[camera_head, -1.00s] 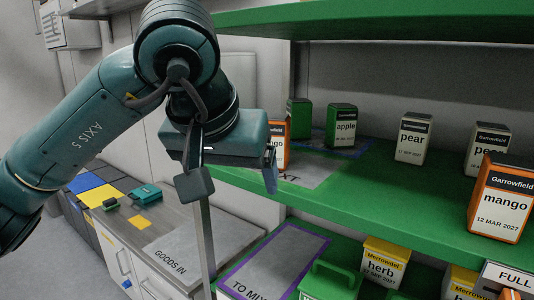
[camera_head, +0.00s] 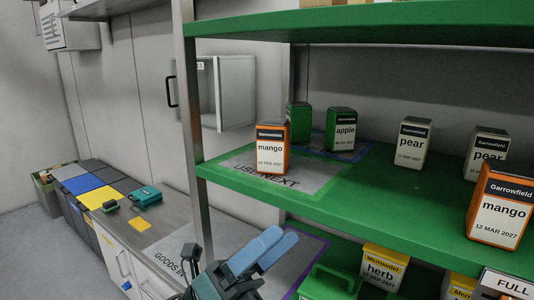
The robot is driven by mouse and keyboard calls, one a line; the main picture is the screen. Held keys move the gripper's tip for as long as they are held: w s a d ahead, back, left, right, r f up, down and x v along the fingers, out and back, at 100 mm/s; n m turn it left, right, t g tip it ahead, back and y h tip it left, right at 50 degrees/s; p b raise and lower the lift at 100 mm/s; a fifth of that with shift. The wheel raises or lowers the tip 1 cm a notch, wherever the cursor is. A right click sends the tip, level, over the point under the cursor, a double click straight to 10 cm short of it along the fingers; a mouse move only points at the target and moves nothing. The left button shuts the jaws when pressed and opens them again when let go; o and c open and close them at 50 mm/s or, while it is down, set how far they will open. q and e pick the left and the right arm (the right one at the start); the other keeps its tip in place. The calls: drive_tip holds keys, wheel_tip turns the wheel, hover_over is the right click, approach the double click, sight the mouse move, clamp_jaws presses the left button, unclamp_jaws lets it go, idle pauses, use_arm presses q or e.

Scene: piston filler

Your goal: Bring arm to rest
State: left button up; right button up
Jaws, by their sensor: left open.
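My left gripper (camera_head: 278,242) is low in the middle of the head view, below the front edge of the green shelf (camera_head: 400,218). Its two blue fingers point up and to the right, apart, with nothing between them. Most of the arm behind it is outside the picture. My right gripper does not show. An orange mango box (camera_head: 272,148) stands upright on the grey USE NEXT mat (camera_head: 310,172), clear of the gripper.
Green apple (camera_head: 341,130), pear (camera_head: 411,143) and mango boxes (camera_head: 500,205) stand on the shelf. The GOODS IN counter (camera_head: 150,225) and an open wall cabinet (camera_head: 236,95) are at left.

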use_arm(q)
drive_tip(key=w+a+f+n+t+y, duration=0.2)
drive_tip(key=a+f+n+t+y, duration=0.25)
drive_tip(key=f+n+y, duration=0.6)
drive_tip(key=w+a+f+n+t+y, duration=0.1)
drive_tip(key=a+f+n+t+y, duration=0.45)
drive_tip(key=n, duration=0.85)
drive_tip(key=s+a+f+n+g+y, duration=0.2)
drive_tip(key=s+f+n+g, duration=0.2)
drive_tip(key=f, duration=0.7)
drive_tip(key=s+a+f+n+g+y, duration=0.2)
drive_tip(key=s+a+f+n+g, duration=0.1)
drive_tip(key=s+f+n, duration=0.5)
wheel_tip(320, 180, down, 4)
drive_tip(key=shift+s+r+g+y+p, duration=0.3)
drive_tip(key=shift+s+g+y, duration=0.15)
drive_tip(key=shift+s, duration=0.4)
